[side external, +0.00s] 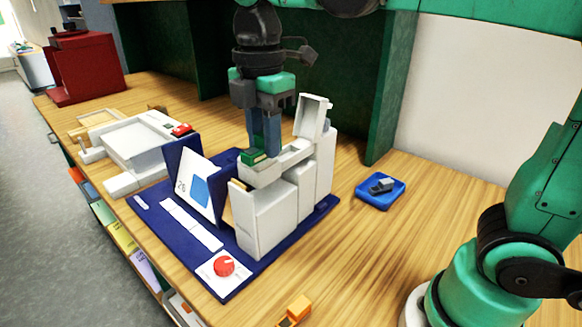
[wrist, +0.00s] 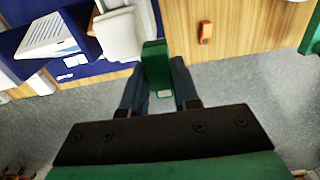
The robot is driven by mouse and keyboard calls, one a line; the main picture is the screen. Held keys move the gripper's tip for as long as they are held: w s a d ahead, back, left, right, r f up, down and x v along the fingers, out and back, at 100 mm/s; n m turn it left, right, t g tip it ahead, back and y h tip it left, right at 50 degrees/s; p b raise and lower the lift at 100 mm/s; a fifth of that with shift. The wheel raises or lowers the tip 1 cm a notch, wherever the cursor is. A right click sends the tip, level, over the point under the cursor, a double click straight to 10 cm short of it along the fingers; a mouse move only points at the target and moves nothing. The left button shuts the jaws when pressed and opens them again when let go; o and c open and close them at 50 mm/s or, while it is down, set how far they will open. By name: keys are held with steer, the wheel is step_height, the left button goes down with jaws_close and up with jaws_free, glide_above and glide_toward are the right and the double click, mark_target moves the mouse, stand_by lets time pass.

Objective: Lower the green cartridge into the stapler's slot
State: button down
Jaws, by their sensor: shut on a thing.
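The white stapler (side external: 268,218) stands on a dark blue base, with its lid (side external: 313,112) raised at the back. My gripper (side external: 262,143) points down over the stapler's top and is shut on the green cartridge (side external: 253,158). The cartridge is at the stapler's upper opening, in front of the raised lid; I cannot tell whether it touches the stapler. In the wrist view the cartridge (wrist: 155,62) sits between the two dark fingers of my gripper (wrist: 158,75), beside a white part of the stapler (wrist: 118,34). The inside of the slot is hidden.
The blue base (side external: 230,283) carries a red dial (side external: 224,266) and a tilted card (side external: 196,183). A blue tray (side external: 380,197) with a small grey piece lies right. An orange block (side external: 294,311) is at the front. A white machine (side external: 135,147) stands left. Wood between base and tray is clear.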

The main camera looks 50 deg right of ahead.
steer(key=w+d+r, duration=0.3)
steer(key=w+d, duration=0.1)
steer(key=d, duration=0.5)
steer(key=shift+a+f, duration=0.15)
steer(key=shift+f, duration=1.9)
steer(key=shift+a+f, duration=0.1)
steer(key=shift+f, duration=1.9)
steer(key=c, duration=0.6)
jaws_free()
steer(key=shift+r, duration=0.1)
steer(key=shift+r, duration=2.7)
steer(key=shift+s, duration=0.15)
